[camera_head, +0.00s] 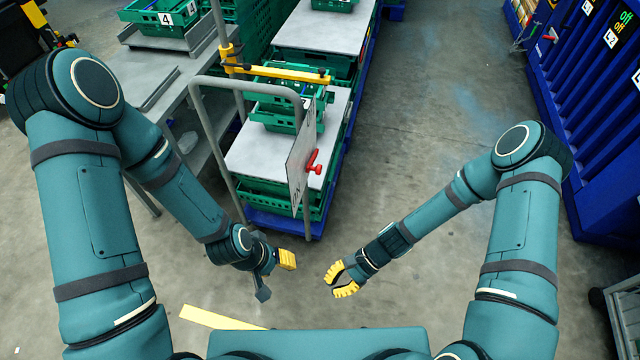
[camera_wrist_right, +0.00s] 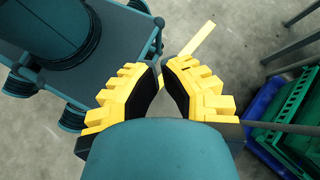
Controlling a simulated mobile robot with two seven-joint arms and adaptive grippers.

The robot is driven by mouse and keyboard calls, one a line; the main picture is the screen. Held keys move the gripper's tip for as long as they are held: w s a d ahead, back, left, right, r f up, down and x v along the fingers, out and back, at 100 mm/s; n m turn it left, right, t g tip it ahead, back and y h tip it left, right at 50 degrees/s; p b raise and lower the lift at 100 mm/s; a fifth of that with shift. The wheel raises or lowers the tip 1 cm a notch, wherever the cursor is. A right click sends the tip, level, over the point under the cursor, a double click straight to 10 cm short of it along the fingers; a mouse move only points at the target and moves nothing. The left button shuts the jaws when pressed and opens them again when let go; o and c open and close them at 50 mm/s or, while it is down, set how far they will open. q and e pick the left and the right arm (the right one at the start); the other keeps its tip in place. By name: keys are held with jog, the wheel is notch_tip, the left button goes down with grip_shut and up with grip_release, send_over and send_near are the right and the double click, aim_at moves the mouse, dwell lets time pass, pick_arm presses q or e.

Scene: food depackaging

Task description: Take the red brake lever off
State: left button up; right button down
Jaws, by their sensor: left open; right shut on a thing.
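The red brake lever (camera_head: 313,162) is on the upright panel (camera_head: 300,165) at the front of the cart with green crates. My left gripper (camera_head: 276,275) is open below the cart's handle frame, well apart from the lever. My right gripper (camera_head: 341,280) is below and right of the lever, also clear of it. In the right wrist view its yellow, black-padded fingers (camera_wrist_right: 162,76) are curved close together, with a narrow gap at the tips. I cannot make out what is between them. The lever does not show in the right wrist view.
A grey tubular handle frame (camera_head: 197,110) rises left of the panel. Green crates on a blue base (camera_head: 285,224) stand behind it. A grey table (camera_head: 165,85) is at the left and a blue rack (camera_head: 600,130) at the right. The floor (camera_head: 440,110) between is clear.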

jog(key=w+a+r+m+t+y, duration=0.1)
jog(key=w+a+m+t+y, duration=0.3)
jog(key=w+m+y, duration=0.4)
jog(key=w+d+r+m+t+y, duration=0.1)
jog(key=w+d+m+t+y, duration=0.1)
jog(key=w+d+m+t, duration=0.5)
jog(key=w+m+t, duration=0.1)
jog(key=m+t, duration=0.4)
jog(key=t, duration=0.1)
jog(key=shift+w+d+m+t+b, duration=0.3)
jog(key=shift+w+d+t, duration=0.05)
jog(key=shift+d+t, duration=0.05)
jog(key=shift+a, duration=0.1)
